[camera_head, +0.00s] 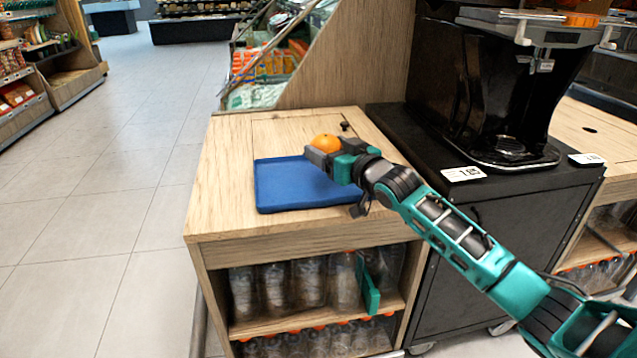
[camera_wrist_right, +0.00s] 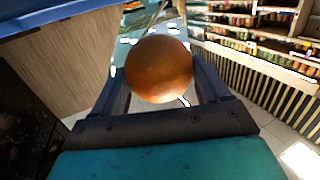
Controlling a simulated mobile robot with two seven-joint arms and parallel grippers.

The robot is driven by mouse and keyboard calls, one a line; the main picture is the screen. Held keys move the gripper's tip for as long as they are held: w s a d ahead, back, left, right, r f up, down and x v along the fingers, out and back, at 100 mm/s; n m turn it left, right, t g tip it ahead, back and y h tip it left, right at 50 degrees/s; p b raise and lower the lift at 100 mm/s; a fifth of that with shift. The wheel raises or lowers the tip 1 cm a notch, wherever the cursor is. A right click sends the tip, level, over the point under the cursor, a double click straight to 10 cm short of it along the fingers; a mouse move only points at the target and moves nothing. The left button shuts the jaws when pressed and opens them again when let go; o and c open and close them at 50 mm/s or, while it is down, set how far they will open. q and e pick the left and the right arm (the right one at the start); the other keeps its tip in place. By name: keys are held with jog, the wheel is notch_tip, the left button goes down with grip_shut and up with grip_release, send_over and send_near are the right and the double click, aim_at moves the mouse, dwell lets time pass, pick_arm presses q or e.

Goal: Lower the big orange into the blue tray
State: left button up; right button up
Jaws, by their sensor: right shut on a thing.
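The big orange (camera_head: 326,142) is held in my right gripper (camera_head: 324,153), above the back right part of the blue tray (camera_head: 285,187). In the right wrist view the orange (camera_wrist_right: 158,69) sits between the two fingers of my right gripper (camera_wrist_right: 158,80), which are shut on it. The blue tray lies flat on the wooden counter, and its bare surface shows to the left of and below the gripper. The gripper and wrist hide the tray's right part. The gap between the orange and the tray is hard to judge. My left gripper is not in view.
The wooden counter (camera_head: 222,170) has free room left of the tray. A black juicer (camera_head: 500,100) stands on a dark cabinet to the right. A display with orange and green packs (camera_head: 262,75) is behind. Bottles (camera_head: 307,285) fill the shelf below.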

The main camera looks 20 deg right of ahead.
jog(key=shift+r, duration=0.1)
jog(key=shift+x, duration=0.8)
dwell(0.3)
jog(key=shift+a+p, duration=0.1)
jog(key=shift+p, duration=0.3)
jog(key=shift+f, duration=0.25)
